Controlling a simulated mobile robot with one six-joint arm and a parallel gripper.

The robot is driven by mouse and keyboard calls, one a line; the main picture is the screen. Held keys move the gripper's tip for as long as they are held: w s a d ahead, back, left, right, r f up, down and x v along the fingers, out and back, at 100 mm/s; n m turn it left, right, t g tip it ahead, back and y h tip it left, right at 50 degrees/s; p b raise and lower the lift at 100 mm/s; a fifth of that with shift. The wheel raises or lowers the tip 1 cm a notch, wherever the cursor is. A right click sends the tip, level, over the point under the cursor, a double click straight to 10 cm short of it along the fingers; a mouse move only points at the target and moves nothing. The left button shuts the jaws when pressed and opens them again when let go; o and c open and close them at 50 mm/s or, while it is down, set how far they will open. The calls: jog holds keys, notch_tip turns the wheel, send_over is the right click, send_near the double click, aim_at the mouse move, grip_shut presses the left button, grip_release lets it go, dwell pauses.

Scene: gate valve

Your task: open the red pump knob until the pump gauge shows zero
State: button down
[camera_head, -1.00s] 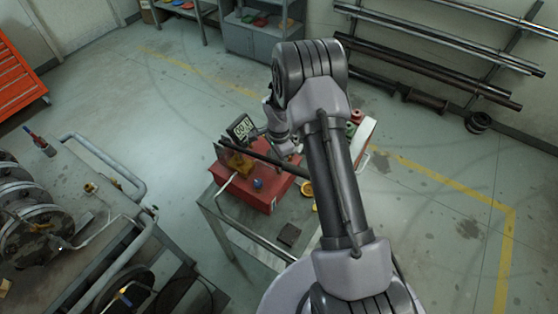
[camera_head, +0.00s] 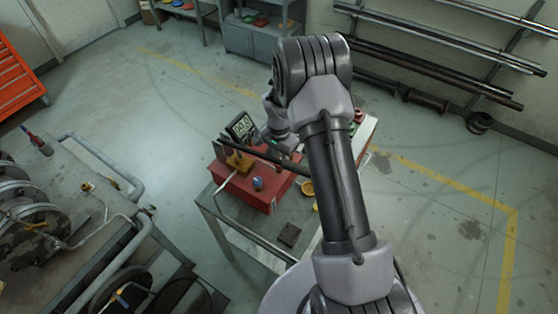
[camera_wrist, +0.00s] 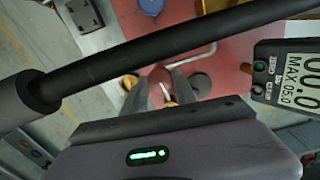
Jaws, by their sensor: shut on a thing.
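The red pump knob (camera_wrist: 158,77) shows in the wrist view between the two grey fingers of my gripper (camera_wrist: 160,87), which is shut on it. In the head view the knob is hidden by my wrist. The digital pump gauge (camera_wrist: 290,75) is at the right of the wrist view, cut off by the edge; the large digits that show look like zeros, above "MAX 05.0". The gauge also shows in the head view (camera_head: 240,127), standing at the back of the red pump (camera_head: 245,187), with digits too small to read surely.
A long black pump lever (camera_wrist: 160,45) crosses the wrist view close to my gripper. A blue knob (camera_head: 257,183) sits on the pump's near side. The pump stands on a grey cart (camera_head: 228,222). A bench with reels (camera_head: 60,180) is at the left. Floor behind is free.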

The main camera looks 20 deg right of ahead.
jog(key=shift+n, duration=0.6)
jog(key=c, duration=1)
grip_release()
jog(key=shift+r, duration=0.1)
notch_tip(320, 180, up, 17)
jog(key=p, duration=0.2)
jog(key=shift+r, duration=0.15)
